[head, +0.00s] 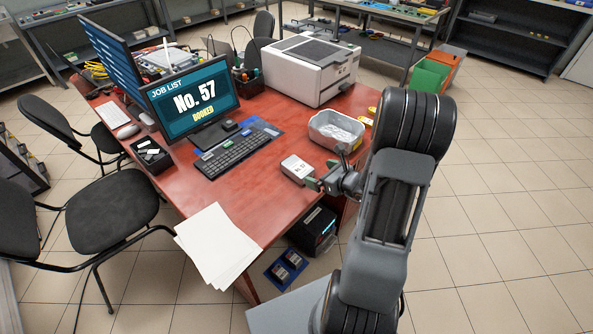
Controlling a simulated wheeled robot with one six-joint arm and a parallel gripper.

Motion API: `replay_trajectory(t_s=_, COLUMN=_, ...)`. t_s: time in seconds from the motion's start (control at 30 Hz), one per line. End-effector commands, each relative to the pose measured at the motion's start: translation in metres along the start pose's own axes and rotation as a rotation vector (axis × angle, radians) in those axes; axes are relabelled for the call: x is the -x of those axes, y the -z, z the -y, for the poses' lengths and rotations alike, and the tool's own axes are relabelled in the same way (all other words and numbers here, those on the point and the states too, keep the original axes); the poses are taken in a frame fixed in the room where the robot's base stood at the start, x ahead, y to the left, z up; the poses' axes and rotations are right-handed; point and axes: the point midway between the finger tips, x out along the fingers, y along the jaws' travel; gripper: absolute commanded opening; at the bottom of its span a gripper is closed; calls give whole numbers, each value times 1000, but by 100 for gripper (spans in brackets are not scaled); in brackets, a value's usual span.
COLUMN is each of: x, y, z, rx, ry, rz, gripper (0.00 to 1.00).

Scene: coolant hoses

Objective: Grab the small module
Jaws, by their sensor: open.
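A small white module (296,168) with dark print on its top lies near the right edge of the red desk (200,193). The print seems to include a number, but it is small. My gripper (320,174) is at the desk's right edge, just right of the module, with its fingers pointing left toward it. The jaws are open and nothing shows between them. I cannot tell whether a fingertip touches the module. My arm hides part of the floor and the desk's right side.
A grey tray (335,130) with pale contents sits behind the module. A keyboard (236,153) and a monitor (192,101) reading "No. 57" stand to the left. A printer (311,71) is farther back. White papers (217,246) lie at the near edge. Chairs stand left.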

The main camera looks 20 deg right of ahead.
Motion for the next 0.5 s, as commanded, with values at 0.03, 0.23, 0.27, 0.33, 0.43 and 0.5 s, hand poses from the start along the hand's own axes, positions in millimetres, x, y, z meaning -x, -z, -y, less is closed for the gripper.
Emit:
replay_trajectory(t_s=0.03, x=-10, y=0, z=-2, rx=1, ry=-6, rz=-1, gripper=100)
replay_trajectory(t_s=0.23, x=-36, y=0, z=-1, rx=2, ry=-4, rz=-2, gripper=100)
replay_trajectory(t_s=0.27, x=-38, y=0, z=-1, rx=2, ry=-3, rz=-2, gripper=100)
replay_trajectory(t_s=0.33, x=-42, y=0, z=-1, rx=2, ry=-2, rz=-1, gripper=100)
replay_trajectory(t_s=0.43, x=-46, y=-1, z=-2, rx=3, ry=-3, rz=-1, gripper=100)
replay_trajectory(t_s=0.5, x=-51, y=-1, z=-3, rx=3, ry=-4, rz=-1, gripper=100)
